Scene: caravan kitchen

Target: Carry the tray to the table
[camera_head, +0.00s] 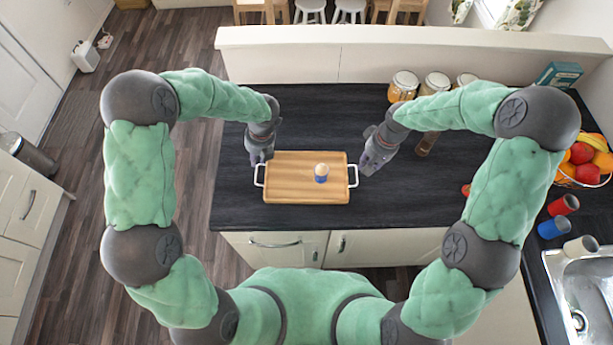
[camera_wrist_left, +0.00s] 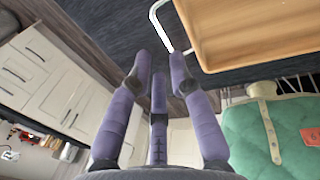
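The wooden tray (camera_head: 285,188) lies flat on the dark counter, with a white handle at each short side. An egg (camera_head: 321,169) in a blue egg cup (camera_head: 321,179) stands on it. My left gripper (camera_head: 260,158) is just above and behind the left handle (camera_head: 259,175). In the left wrist view its purple fingers (camera_wrist_left: 160,62) are spread with nothing between them, and the white handle (camera_wrist_left: 158,22) is just beyond the tips. My right gripper (camera_head: 369,167) is beside the right handle (camera_head: 354,175); its finger opening is too small to tell. No table top is clearly visible.
Several jars (camera_head: 404,85) stand at the counter's back, before a low white partition (camera_head: 400,55). A fruit basket (camera_head: 585,165), cups (camera_head: 553,227) and a sink (camera_head: 590,285) are at right. Stools (camera_head: 349,8) and wooden chairs show beyond the partition. Open floor (camera_head: 185,80) lies left.

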